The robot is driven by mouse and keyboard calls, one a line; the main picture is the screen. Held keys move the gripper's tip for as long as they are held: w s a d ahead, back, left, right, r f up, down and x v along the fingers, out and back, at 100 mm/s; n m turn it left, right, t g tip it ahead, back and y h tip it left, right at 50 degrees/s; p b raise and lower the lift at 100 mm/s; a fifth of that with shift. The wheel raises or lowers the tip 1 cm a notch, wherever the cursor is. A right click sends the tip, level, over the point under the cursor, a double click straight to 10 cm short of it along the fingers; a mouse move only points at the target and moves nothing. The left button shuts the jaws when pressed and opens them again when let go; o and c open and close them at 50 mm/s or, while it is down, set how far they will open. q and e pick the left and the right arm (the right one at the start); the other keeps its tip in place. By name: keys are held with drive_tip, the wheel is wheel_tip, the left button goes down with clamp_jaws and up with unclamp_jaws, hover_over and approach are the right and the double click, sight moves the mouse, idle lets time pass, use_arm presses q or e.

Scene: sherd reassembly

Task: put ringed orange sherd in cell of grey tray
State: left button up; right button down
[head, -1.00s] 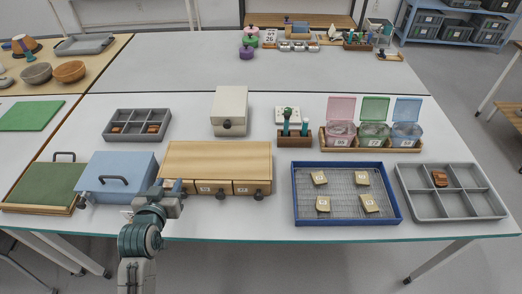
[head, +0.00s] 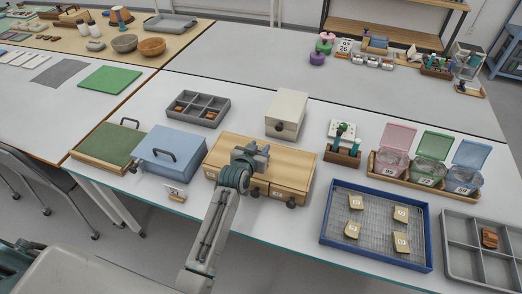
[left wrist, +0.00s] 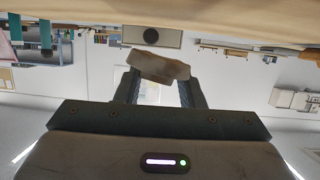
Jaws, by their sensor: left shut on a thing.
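My left gripper (head: 250,158) is over the wooden drawer chest (head: 293,162) in the head view. In the left wrist view the gripper (left wrist: 157,88) is shut on a brownish sherd (left wrist: 158,66) with an irregular outline. That sherd is in shadow and I cannot make out rings on it. A grey tray (head: 448,245) with cells stands at the right, partly cut off by the picture edge. One cell of it holds an orange-brown sherd with dark bands (head: 489,238). A darker grey tray (head: 222,110) at the back left has small orange-brown pieces in cells. My right gripper is out of view.
A blue-rimmed tray (head: 326,215) with several tan numbered pieces lies between the chest and the right grey tray. A blue lidded box (head: 170,152), a small number card (head: 175,193) and a cream box (head: 288,112) surround the chest.

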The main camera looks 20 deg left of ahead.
use_arm(q)
drive_tip(key=shift+w, duration=0.3)
drive_tip(key=f, duration=0.1)
drive_tip(key=f+p, duration=0.1)
drive_tip(key=shift+w+d+f, duration=0.2)
drive_tip(key=shift+w+f, duration=0.15)
drive_tip(key=shift+s+f, duration=0.15)
drive_tip(key=shift+f, duration=0.35)
drive_tip(key=o, duration=1.2)
drive_tip(key=shift+f, duration=0.1)
